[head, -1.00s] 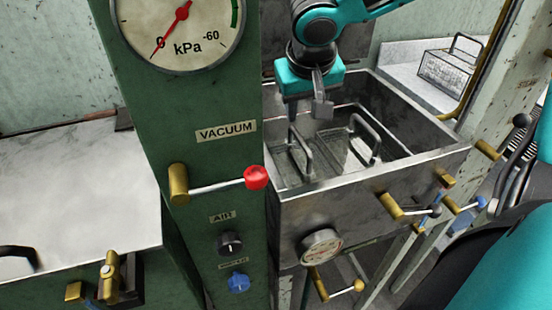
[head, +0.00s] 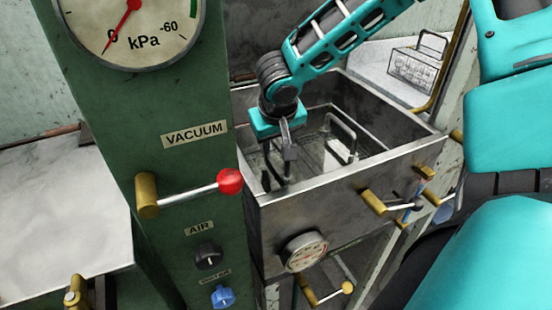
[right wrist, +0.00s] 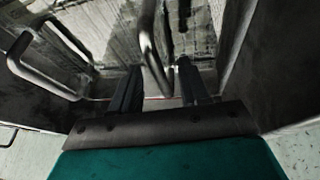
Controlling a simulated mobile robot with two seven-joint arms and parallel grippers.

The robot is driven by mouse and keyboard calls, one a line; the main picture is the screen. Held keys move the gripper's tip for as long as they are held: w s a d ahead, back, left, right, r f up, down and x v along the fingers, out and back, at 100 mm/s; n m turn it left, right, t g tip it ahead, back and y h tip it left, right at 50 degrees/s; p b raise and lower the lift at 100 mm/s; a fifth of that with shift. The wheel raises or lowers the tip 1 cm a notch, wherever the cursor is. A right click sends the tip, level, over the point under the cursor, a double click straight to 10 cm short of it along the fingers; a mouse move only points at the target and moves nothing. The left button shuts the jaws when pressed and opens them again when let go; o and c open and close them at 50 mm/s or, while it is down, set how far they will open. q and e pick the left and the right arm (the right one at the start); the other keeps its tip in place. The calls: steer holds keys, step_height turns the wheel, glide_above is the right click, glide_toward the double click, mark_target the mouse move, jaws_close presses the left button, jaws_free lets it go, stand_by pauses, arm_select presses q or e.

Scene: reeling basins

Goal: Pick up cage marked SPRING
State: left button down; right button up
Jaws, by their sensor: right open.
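My right gripper (head: 287,160) is open and points down into the steel basin (head: 322,188). In the right wrist view its two fingers (right wrist: 160,82) stand on either side of a bent metal handle (right wrist: 152,48), apparently with nothing gripped. This handle belongs to a cage in the basin, mostly hidden by the gripper in the head view. A second cage handle (head: 345,138) stands to the right in the basin, and shows at the left in the wrist view (right wrist: 38,52). I cannot read a SPRING mark on any cage. My left gripper is out of view.
Another wire cage (head: 413,66) stands on the pale counter behind the basin. The green panel (head: 185,100) with a gauge and red-knobbed lever (head: 229,181) stands left of the basin. Brass valves (head: 373,202) and a dial (head: 305,251) stick out from the basin's front.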

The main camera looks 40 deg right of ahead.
steer(key=shift+w+d+f, duration=0.2)
steer(key=shift+w+f, duration=0.1)
steer(key=shift+f, duration=0.35)
steer(key=shift+c, duration=0.4)
jaws_close()
stand_by(0.5)
